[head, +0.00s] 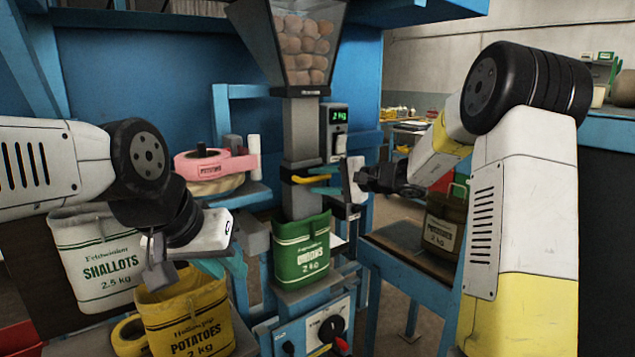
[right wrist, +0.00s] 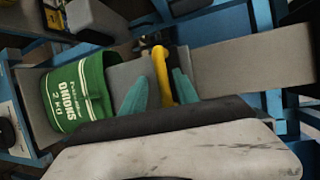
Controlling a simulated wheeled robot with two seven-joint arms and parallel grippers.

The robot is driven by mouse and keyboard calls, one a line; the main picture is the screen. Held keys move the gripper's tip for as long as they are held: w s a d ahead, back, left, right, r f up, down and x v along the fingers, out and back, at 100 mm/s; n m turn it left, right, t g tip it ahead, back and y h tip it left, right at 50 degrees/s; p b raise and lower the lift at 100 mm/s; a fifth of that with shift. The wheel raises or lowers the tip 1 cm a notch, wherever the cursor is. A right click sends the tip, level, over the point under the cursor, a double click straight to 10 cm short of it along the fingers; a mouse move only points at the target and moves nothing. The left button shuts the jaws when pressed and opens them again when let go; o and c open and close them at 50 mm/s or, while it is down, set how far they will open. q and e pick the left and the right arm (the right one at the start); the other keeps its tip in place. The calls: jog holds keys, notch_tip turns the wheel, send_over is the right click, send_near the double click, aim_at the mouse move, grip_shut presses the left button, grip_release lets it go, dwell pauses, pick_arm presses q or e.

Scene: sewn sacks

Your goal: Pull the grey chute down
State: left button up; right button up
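The grey chute (head: 300,135) hangs upright under the hopper in the head view. Its lower part (head: 299,203) reaches the mouth of the green onions sack (head: 301,252); the sack's front edge hides its lower end. A yellow handle (head: 309,179) sticks out from the chute. My right gripper (right wrist: 160,84) has its teal fingers on either side of this yellow handle (right wrist: 161,72), apart, with a gap visible. The upper chute (right wrist: 255,62) shows at right in the right wrist view. My left gripper (head: 226,268) is low at left, beside the yellow potatoes sack (head: 188,318); its finger gap is unclear.
The hopper (head: 304,45) holds round produce. A scale display (head: 338,116) reads 2 kg. A white shallots sack (head: 98,262) hangs at left, and a pink tape reel (head: 212,164) stands behind my left gripper. A brown sack (head: 443,228) sits on the right-hand bench. A knob panel (head: 318,326) is below.

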jog(key=v, duration=0.7)
jog(key=s+a+n+g+h, duration=0.2)
jog(key=s+n+g+h, duration=0.2)
jog(key=s, duration=1.3)
jog(key=s+d+f+n+t+h, duration=0.2)
jog(key=s+d+h, duration=0.5)
jog(key=s, duration=0.8)
jog(key=shift+d+f+n, duration=0.55)
jog(key=shift+d+n, duration=0.35)
jog(key=shift+d, duration=0.4)
